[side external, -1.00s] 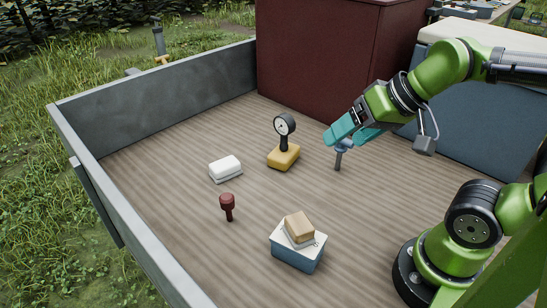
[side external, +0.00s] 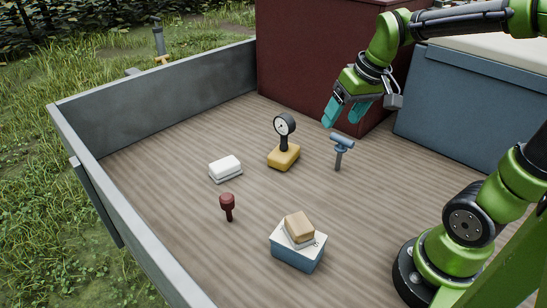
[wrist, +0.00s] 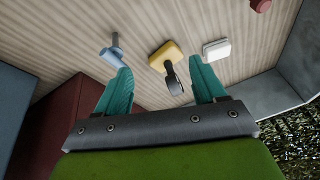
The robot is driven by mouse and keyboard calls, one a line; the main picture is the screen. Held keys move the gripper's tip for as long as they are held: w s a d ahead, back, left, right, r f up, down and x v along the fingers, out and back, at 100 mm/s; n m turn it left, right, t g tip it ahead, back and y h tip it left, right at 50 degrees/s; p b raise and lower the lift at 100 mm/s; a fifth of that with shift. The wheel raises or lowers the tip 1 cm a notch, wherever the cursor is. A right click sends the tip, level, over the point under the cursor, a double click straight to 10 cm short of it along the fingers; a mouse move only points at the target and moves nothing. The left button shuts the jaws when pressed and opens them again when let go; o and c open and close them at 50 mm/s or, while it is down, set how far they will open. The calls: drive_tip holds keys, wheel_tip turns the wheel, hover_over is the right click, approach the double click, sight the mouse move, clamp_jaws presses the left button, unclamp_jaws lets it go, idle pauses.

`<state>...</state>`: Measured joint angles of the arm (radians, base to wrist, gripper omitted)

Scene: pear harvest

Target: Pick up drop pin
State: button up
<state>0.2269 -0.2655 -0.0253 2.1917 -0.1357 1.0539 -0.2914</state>
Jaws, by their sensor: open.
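A blue-grey T-shaped pin (side external: 341,143), which looks like the drop pin, stands upright on the wooden bed floor (side external: 190,225). Its crossbar is at the top. My gripper (side external: 343,114) is open and empty, raised above and behind the pin, its teal fingers pointing down and apart from it. In the wrist view the pin (wrist: 114,50) shows beyond the tip of the left finger, outside the gap between the fingers (wrist: 160,75).
A dial gauge on a yellow base (side external: 284,157) stands left of the pin. A white block (side external: 226,168), a dark red knobbed tool (side external: 228,205) and a blue box with a tan block (side external: 298,258) lie nearer. A maroon box (side external: 310,60) and blue chest (side external: 460,105) stand behind.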

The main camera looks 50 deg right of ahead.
sight(341, 142)
drive_tip(key=w+d+f+n+g, duration=0.2)
drive_tip(key=w+d+n+g, duration=0.25)
drive_tip(key=d+n, duration=0.55)
drive_tip(key=shift+m+t, duration=0.25)
drive_tip(key=shift+m, duration=0.15)
drive_tip(key=f, duration=0.7)
drive_tip(key=d+f, duration=0.1)
drive_tip(key=f, duration=0.2)
drive_tip(key=shift+w+f, duration=0.1)
drive_tip(key=shift+f, duration=0.25)
drive_tip(key=shift+w+a+f, duration=0.15)
drive_tip(key=shift+f, duration=1.2)
drive_tip(key=shift+w+a+f, duration=0.1)
drive_tip(key=shift+a+f, duration=0.05)
drive_tip(key=shift+f, duration=1.2)
drive_tip(key=shift+c, duration=0.3)
drive_tip(key=c, duration=1.1)
drive_tip(key=shift+r, duration=0.1)
drive_tip(key=shift+c, duration=0.2)
